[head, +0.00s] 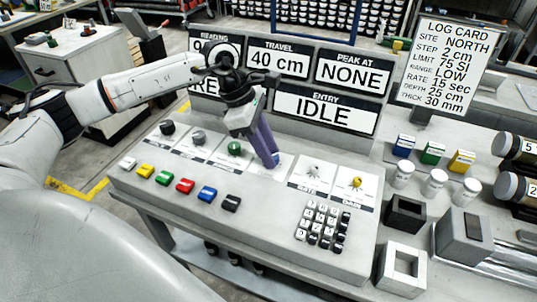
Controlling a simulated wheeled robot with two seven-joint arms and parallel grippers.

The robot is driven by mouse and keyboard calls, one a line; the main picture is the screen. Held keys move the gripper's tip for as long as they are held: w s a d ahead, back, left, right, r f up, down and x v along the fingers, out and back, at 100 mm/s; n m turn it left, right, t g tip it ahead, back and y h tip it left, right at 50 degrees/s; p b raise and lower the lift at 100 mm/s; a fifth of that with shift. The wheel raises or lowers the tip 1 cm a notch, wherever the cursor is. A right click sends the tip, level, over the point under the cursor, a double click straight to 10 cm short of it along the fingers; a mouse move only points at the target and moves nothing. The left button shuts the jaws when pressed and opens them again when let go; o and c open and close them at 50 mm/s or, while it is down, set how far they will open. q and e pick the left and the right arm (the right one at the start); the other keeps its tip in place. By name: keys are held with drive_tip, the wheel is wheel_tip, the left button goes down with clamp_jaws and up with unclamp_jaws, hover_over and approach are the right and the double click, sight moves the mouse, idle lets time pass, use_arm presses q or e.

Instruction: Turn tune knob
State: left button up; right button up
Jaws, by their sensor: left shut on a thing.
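My left gripper (271,160) reaches over the grey console (255,225) from the left, its purple fingers pointing down. It is shut on a knob in the fourth place of the knob row. A bit of blue shows at the fingertips, but the fingers hide most of the knob and its label. Black (167,127), grey (198,137) and green (234,147) knobs stand to the left. A pale knob (313,170) and a yellow knob (357,182) stand to the right. I cannot read which label says tune. My right gripper is out of view.
Coloured buttons (185,185) and a keypad (321,226) lie in front of the knobs. Display panels stand behind; the entry panel (325,109) reads IDLE. A log card (445,65), coloured blocks, white jars (434,184) and square holders (403,268) are on the right.

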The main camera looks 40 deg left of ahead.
use_arm(q)
drive_tip(key=m+g+b, duration=0.1)
drive_tip(key=m, duration=0.2)
drive_tip(key=shift+w, duration=0.15)
drive_tip(key=shift+m+g+b, duration=0.35)
drive_tip(key=shift+m+g, duration=0.05)
drive_tip(key=shift+m, duration=0.9)
drive_tip(key=o, duration=1.1)
drive_tip(key=shift+c, duration=0.2)
drive_tip(key=v, duration=1)
drive_tip(key=shift+a, duration=0.2)
